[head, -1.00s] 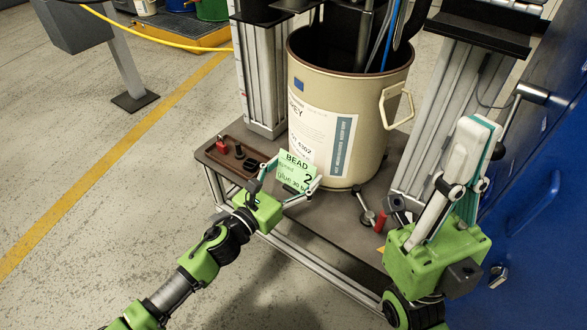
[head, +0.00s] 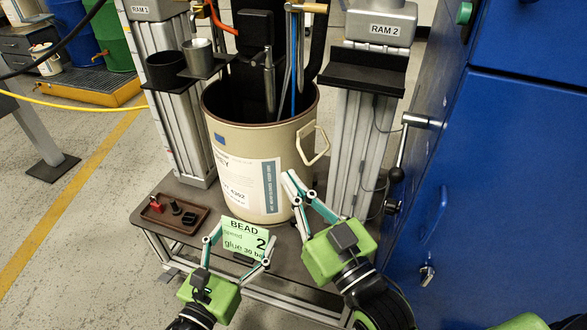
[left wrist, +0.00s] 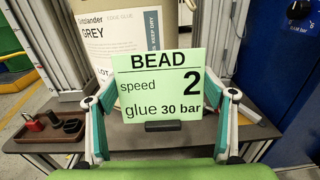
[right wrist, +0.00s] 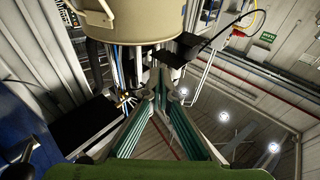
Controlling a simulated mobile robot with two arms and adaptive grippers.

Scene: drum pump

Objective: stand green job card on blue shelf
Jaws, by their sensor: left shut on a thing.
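The green job card (head: 243,236) reads BEAD, speed 2, glue 30 bar. It also shows face-on in the left wrist view (left wrist: 158,88), upright, with a small dark foot at its lower edge. My left gripper (head: 242,243) is shut on the card, one finger at each side edge. It holds the card in front of the drum, over the grey table's front area. My right gripper (head: 300,185) is shut and empty, close in front of the drum's right side. I cannot make out a blue shelf; a large blue cabinet (head: 490,180) stands at the right.
The beige drum (head: 225,120) stands on the grey table (head: 160,188) between two ram columns. A brown tray (head: 172,225) with small parts lies at the table's left. A lever handle (head: 420,121) sticks out from the cabinet's left side.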

